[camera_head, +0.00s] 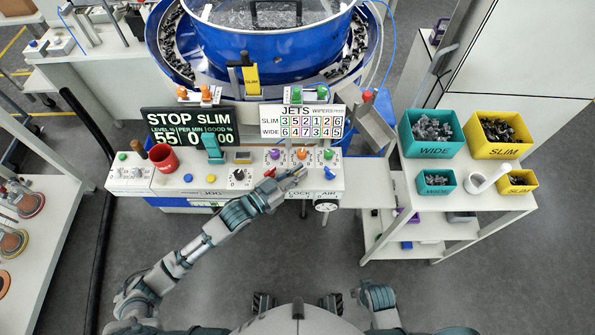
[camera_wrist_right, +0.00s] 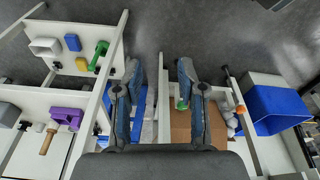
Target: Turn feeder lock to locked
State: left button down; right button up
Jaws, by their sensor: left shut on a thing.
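The control panel (camera_head: 210,184) stands in front of the blue bowl, with a "LOCK" label (camera_head: 299,193) near its front right edge. My left gripper (camera_head: 295,177) reaches in from the lower left and is shut just above that label, on the feeder lock. The fingers hide the lock, so its angle cannot be told. My right gripper (camera_wrist_right: 158,88) is open in the right wrist view, its two fingers apart with nothing seen gripped between them.
Several coloured knobs (camera_head: 302,154) sit close behind the left gripper, and a blue one (camera_head: 330,173) is to its right. Labelled part bins (camera_head: 432,151) stand on the right shelf. Grey floor lies in front.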

pick_arm(q)
jog(key=shift+m+g+h, duration=0.3)
jog(key=shift+g, duration=0.1)
jog(key=c, duration=1.2)
grip_release()
jog(key=shift+s+a, duration=0.1)
jog(key=shift+a, duration=0.05)
jog(key=shift+c, duration=0.2)
jog(key=shift+a, duration=0.15)
jog(key=shift+s+a, duration=0.1)
jog(key=shift+a, duration=0.1)
jog(key=v, duration=1.1)
jog(key=shift+s+a, duration=0.25)
